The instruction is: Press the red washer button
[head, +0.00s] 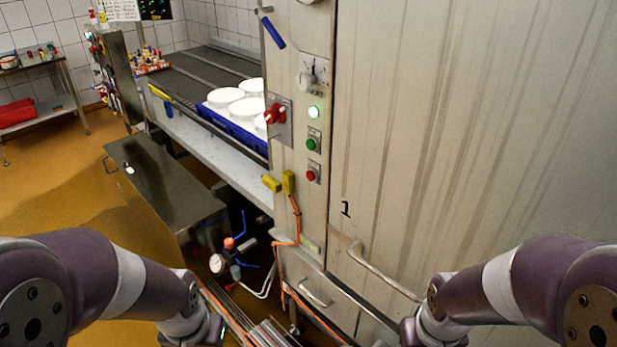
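The red button (311,176) sits lowest in a vertical row on the narrow panel of the pale metal machine (335,120). Above it are a green button (311,144) and a lit whitish-green lamp (313,112). A larger red rotary switch (274,113) is on a grey plate to the upper left. My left arm comes in at the lower left and my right arm at the lower right. Both arms are well below and apart from the red button. The fingertips of both grippers are outside the frame, so their state is hidden.
A curved door handle (385,272) and a smaller drawer handle (314,294) stick out below the panel. Yellow connectors (288,182) with an orange cable hang left of the button. A conveyor with white moulds in a blue crate (235,128) runs behind. Open floor (60,190) lies left.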

